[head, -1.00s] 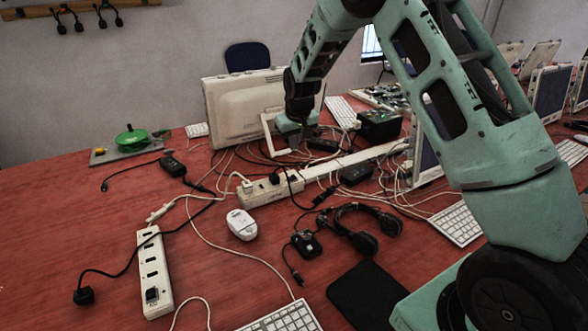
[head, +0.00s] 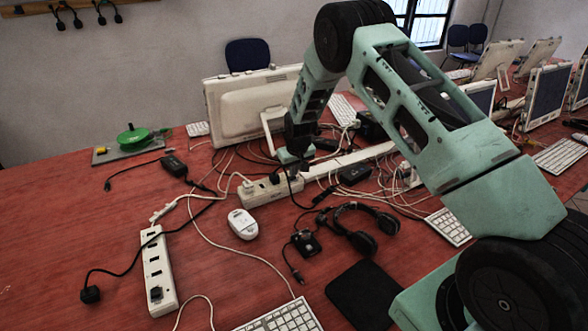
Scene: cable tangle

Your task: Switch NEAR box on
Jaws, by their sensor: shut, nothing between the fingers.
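Two white socket boxes lie on the red table in the head view. The nearer one (head: 158,270) stands lengthwise at the lower left, with dark sockets along its top and a black square piece, perhaps its switch or a plug, at its near end. A loose black plug (head: 90,294) lies left of it. The farther box (head: 262,190) lies slanted at the middle, with plugs in it. My gripper (head: 292,165) points down, shut and empty, just above or behind the right part of the farther box. It is far from the nearer box. Its fingertips are small and hard to make out.
A white mouse (head: 242,224), a headset (head: 362,230) and a black pad (head: 360,296) lie in front. Cables tangle around the farther box. A monitor (head: 245,105) stands behind my gripper. The table's left side is mostly bare.

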